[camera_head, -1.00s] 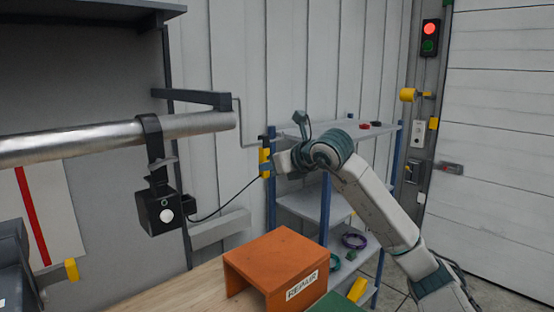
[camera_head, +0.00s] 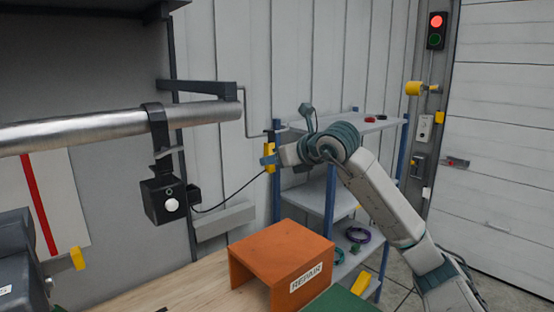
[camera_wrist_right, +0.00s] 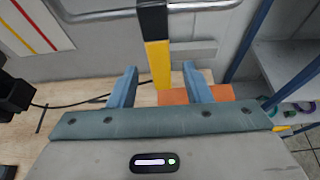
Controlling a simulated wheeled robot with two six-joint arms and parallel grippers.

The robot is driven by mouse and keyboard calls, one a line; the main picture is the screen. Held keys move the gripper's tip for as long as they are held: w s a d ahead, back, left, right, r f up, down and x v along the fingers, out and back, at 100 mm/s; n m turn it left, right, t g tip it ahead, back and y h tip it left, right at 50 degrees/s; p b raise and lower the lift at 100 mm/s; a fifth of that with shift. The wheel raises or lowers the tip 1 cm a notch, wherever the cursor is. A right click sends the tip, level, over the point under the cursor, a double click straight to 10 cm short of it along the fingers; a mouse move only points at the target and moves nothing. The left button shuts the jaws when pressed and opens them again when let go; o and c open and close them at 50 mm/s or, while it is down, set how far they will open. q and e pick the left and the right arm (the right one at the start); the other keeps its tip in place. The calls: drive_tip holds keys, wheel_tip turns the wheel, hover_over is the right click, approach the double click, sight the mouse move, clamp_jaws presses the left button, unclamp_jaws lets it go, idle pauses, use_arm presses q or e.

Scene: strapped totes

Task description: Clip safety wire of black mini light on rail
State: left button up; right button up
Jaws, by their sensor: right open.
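The black mini light (camera_head: 160,203) hangs from a black clamp over the metal rail (camera_head: 80,130) at the left of the head view. A thin dark safety wire (camera_head: 232,197) runs from the light to the right, toward a yellow piece (camera_head: 270,157) at my right gripper (camera_head: 264,160). In the right wrist view, the yellow piece with a black top (camera_wrist_right: 158,62) stands upright between the two blue fingers of the right gripper (camera_wrist_right: 160,82). The fingers are open, with gaps on both sides. Whether the wire's end joins the yellow piece is unclear. My left gripper is out of view.
An orange box marked REPAIR (camera_head: 283,255) stands on the wooden bench (camera_head: 200,285) below my right gripper. A blue-framed shelf (camera_head: 345,190) stands behind the arm. A dark bracket (camera_head: 195,87) sits above the rail's right end. Open air lies between light and gripper.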

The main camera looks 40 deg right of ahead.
drive_tip(key=b+v, duration=0.6)
drive_tip(key=v, duration=0.4)
drive_tip(key=shift+s, duration=0.25)
drive_tip(key=shift+r, duration=0.1)
